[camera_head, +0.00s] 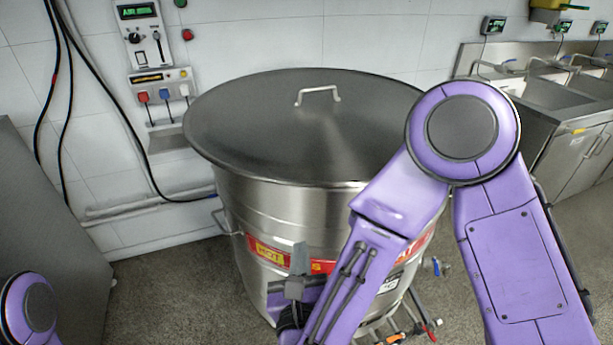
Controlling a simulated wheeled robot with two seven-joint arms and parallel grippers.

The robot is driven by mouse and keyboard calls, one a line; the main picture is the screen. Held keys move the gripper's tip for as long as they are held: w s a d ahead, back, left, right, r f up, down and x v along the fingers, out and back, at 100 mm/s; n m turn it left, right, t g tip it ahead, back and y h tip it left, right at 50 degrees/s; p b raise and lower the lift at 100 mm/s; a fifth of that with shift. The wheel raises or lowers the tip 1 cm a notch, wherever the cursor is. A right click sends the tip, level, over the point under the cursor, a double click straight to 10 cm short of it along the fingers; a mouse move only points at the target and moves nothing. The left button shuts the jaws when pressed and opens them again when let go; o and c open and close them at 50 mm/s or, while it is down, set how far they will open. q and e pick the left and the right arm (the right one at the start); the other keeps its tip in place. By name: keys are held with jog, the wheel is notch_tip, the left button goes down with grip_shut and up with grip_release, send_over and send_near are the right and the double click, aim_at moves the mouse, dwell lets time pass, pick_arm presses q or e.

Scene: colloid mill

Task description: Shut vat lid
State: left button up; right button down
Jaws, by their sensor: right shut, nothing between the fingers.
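The vat (290,215) is a large round steel drum in the middle of the view. Its dark grey round lid (270,130) lies flat across the top, with its edge close along the visible rim. A pale bar handle (318,95) stands on the lid's far part. My right gripper (300,256) is low in front of the vat wall, below the lid's edge, beside the red and yellow HOT label (269,254). Its fingers are shut and empty; I cannot tell whether they touch the wall. My right arm hides the vat's right side. My left gripper is out of view.
A control panel (158,80) with switches is on the tiled wall at left, with black cables hanging beside it. A grey cabinet (50,240) stands at far left. Steel sinks (550,95) are at right. Valves and pipes (415,330) sit low by the vat.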

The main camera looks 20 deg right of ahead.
notch_tip(320, 180, up, 3)
jog(key=m+h+b, duration=0.1)
jog(key=m, duration=0.3)
jog(key=b, duration=0.3)
send_near(305, 185)
jog(key=shift+n, duration=0.3)
jog(key=p+x, duration=0.3)
jog(key=x, duration=0.4)
